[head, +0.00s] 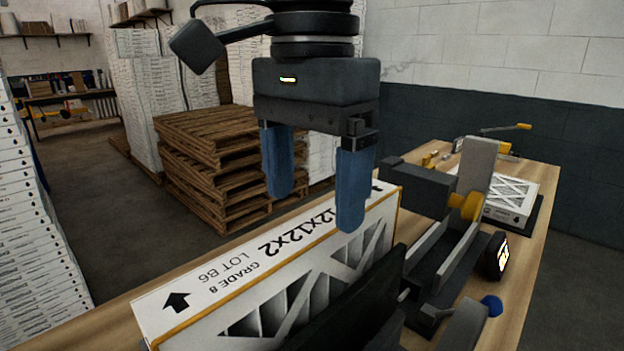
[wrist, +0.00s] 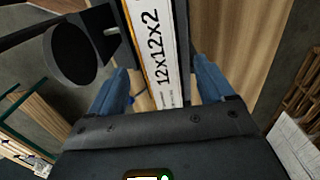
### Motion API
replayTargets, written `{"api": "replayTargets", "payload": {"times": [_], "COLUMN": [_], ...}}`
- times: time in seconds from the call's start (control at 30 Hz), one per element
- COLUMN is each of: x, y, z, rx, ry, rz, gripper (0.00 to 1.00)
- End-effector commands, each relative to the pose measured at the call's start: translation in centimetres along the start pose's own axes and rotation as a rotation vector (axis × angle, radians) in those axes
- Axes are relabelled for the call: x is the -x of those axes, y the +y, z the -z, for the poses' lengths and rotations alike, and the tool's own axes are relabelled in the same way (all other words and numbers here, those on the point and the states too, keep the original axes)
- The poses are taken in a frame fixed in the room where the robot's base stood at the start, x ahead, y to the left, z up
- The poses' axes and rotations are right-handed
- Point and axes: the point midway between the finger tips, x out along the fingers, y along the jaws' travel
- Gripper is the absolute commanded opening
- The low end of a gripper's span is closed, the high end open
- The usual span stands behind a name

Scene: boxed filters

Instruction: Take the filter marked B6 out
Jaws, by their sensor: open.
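The filter marked LOT B6 (head: 215,278) is a long white box with a cardboard grille on its near side. It stands on edge on the wooden bench, with "12x12x2" and "GRADE 8" printed on its top. A dark plate hides part of its near side. My gripper (head: 315,212) is open and empty, pointing down above the filter's far half. In the wrist view, the filter's printed top (wrist: 160,60) runs between the two blue fingers (wrist: 158,90), with a gap on each side. I cannot tell whether the fingertips reach below its top edge.
A dark clamp-like fixture (head: 448,258) with a round dial (head: 494,255) and blue knob stands right of the filter. Another white filter (head: 512,198) lies at the bench's back right. Pallets (head: 215,165) and stacked boxes (head: 25,230) stand on the floor beyond.

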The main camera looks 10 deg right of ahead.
Motion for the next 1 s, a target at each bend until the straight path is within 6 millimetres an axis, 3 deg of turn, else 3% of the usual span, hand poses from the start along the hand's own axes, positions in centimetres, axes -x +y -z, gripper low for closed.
{"api": "replayTargets", "payload": {"times": [0.37,0.8,1.0], "x": [0.2,6.3,7.7], "y": [0.0,-0.1,0.0], "z": [0.0,0.0,0.0], "rx": [0.000,-0.001,-0.001], "ry": [0.000,0.001,0.001], "rz": [0.001,0.002,0.000], "gripper": [0.90,0.90,0.90]}}
